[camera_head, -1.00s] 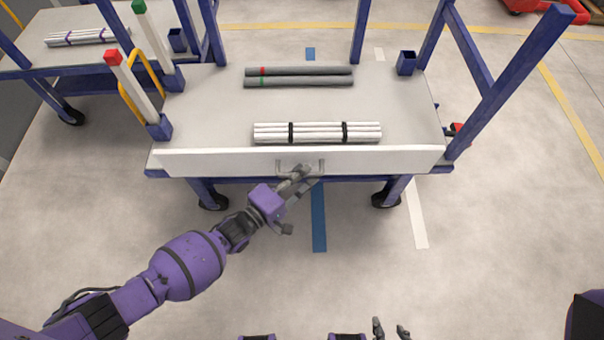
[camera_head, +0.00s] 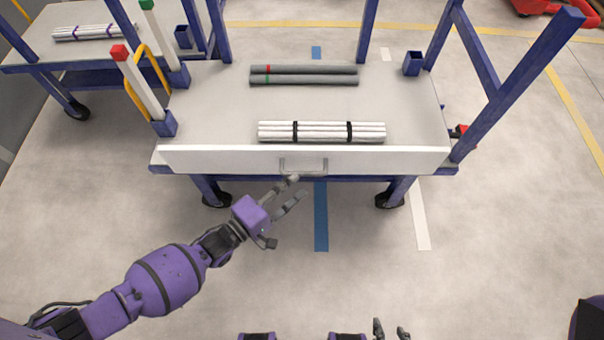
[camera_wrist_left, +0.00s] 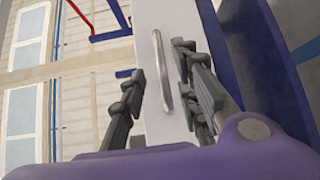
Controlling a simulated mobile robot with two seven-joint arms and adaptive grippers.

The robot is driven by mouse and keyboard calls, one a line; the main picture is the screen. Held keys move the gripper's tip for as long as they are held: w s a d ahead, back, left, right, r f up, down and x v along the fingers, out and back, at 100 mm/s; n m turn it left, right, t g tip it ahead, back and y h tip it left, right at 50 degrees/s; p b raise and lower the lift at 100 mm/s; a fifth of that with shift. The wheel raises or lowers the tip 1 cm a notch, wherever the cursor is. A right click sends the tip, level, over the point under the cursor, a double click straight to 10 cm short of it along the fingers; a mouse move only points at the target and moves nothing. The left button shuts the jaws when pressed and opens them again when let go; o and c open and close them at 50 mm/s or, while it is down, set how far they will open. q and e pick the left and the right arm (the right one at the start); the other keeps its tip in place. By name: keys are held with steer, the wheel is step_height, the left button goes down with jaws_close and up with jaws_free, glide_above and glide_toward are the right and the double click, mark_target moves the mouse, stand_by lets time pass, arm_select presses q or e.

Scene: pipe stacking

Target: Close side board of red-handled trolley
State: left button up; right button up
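The trolley (camera_head: 205,100) stands ahead with a grey top and blue frame. A white post with a red cap (camera_head: 119,52) rises at its near left corner. Its white side board (camera_head: 400,159) stands upright along the near edge, with a grey bar handle (camera_head: 303,166) on its outer face. My left gripper (camera_head: 298,187) is open and empty, just below and in front of the handle. In the left wrist view the handle (camera_wrist_left: 160,70) shows between the parted fingers, clear of them. My right gripper (camera_head: 391,330) shows only its fingertips at the bottom edge, apart and empty.
On the trolley top lie a bundle of white pipes (camera_head: 322,132) with black bands and two grey pipes (camera_head: 303,75). A green-capped post (camera_head: 163,40) stands behind the red-capped one. Another trolley (camera_head: 55,20) stands back left. The floor in front is clear.

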arm_select(q)
steer(key=v, duration=0.6)
steer(key=shift+d, duration=0.1)
stand_by(0.3)
